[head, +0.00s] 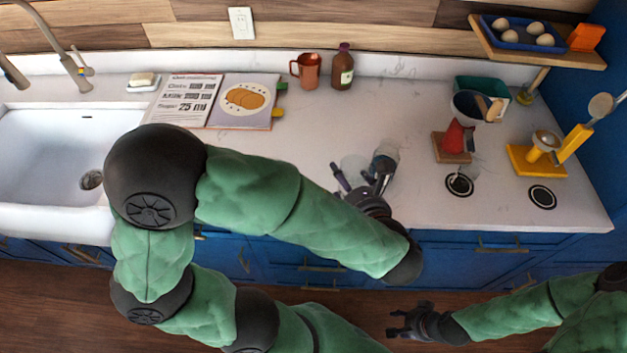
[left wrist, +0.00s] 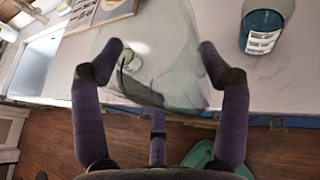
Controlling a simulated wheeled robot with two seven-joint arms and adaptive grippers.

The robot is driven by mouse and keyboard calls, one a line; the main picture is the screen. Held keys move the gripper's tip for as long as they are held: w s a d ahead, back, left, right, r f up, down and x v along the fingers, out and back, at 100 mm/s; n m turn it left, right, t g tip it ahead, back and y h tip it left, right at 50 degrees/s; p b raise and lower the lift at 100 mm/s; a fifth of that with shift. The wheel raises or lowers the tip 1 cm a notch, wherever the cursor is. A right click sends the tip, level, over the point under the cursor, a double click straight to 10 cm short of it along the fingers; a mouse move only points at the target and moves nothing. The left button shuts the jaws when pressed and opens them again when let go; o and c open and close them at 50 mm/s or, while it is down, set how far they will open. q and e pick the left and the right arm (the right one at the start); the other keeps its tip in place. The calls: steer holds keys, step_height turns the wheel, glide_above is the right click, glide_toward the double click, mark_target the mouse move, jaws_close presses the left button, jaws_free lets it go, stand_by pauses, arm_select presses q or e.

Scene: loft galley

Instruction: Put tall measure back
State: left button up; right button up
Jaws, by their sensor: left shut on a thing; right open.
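A clear see-through vessel, which I take for the tall measure (left wrist: 165,50), stands between the fingers of my left gripper (left wrist: 162,62) in the left wrist view. In the head view it shows faintly (head: 352,167) at the counter's front middle, beside my left gripper (head: 362,186). My left gripper is shut on it. I cannot tell whether its base touches the counter. A jar with dark teal contents (head: 385,158) stands just right of it; its label shows in the left wrist view (left wrist: 265,32). My right gripper (head: 393,323) is open and empty, low in front of the cabinets.
Two dark round marks (head: 541,197) lie at the counter's front right; a small clear glass (head: 469,172) is by the left one. Red (head: 456,138) and yellow (head: 550,160) stands are behind. A recipe book (head: 215,101), copper mug (head: 306,70) and brown bottle (head: 342,68) are at the back.

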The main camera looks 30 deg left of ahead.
arm_select(q)
steer(key=shift+s+d+r, duration=0.1)
steer(key=shift+s+d, duration=0.05)
steer(key=shift+s, duration=0.05)
steer(key=shift+w+a, duration=0.1)
steer(key=shift+a, duration=0.1)
steer(key=w+a+f+b, duration=0.2)
steer(key=w+a+f, duration=0.1)
steer(key=f, duration=0.1)
steer(key=w+a+f+b, duration=0.3)
steer(key=f, duration=0.1)
steer(key=w+a+f+b, duration=0.2)
steer(key=a+f, duration=0.2)
steer(key=f, duration=0.1)
steer(key=shift+w, duration=0.4)
